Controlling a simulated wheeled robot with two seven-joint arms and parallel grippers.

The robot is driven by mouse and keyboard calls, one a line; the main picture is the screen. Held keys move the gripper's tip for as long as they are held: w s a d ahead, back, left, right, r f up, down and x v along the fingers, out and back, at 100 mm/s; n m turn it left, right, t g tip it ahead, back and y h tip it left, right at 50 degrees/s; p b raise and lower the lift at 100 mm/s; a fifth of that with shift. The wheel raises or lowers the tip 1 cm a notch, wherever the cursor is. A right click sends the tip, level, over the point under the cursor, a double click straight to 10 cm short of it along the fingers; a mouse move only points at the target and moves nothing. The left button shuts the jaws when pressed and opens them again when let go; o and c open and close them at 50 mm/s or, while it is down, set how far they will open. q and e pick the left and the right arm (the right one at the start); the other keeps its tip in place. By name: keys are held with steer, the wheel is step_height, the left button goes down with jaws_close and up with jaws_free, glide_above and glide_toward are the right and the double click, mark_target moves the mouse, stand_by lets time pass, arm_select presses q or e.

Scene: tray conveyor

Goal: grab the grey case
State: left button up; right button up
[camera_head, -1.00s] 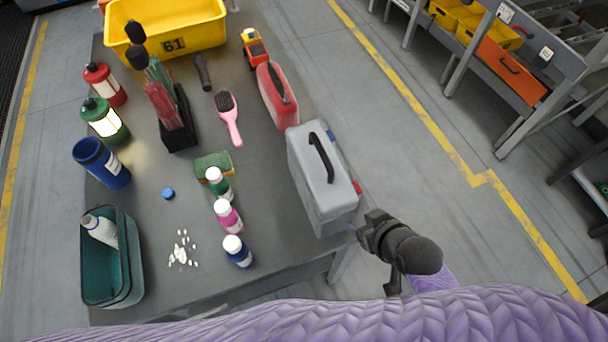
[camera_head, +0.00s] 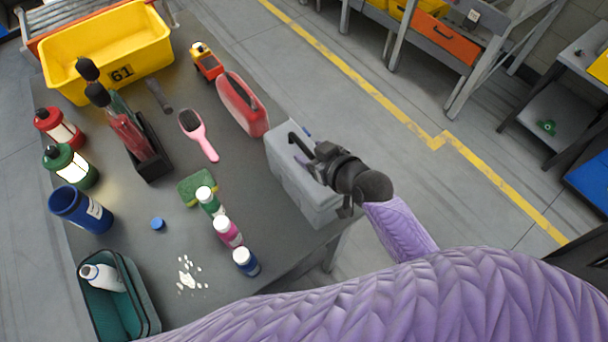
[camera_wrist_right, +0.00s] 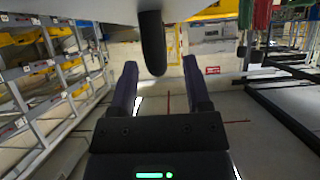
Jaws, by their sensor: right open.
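The grey case (camera_head: 290,175) stands at the right edge of the table in the head view, with a black handle on its top. My right gripper (camera_head: 310,155) is over the case, close to the handle, and hides part of the top. In the right wrist view the two dark fingers (camera_wrist_right: 160,75) are spread apart. The black handle (camera_wrist_right: 153,45) hangs down from the pale case at the top of that picture, in line with the gap between the fingers. I cannot tell whether a finger touches it. My left gripper is not in view.
A red case (camera_head: 242,105) stands just behind the grey one. A yellow crate (camera_head: 105,55) is at the back left. Floor is open right of the table.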

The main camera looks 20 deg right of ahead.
steer(key=shift+x, duration=1.2)
steer(key=shift+s, duration=0.1)
jaws_close()
steer(key=shift+r, duration=0.1)
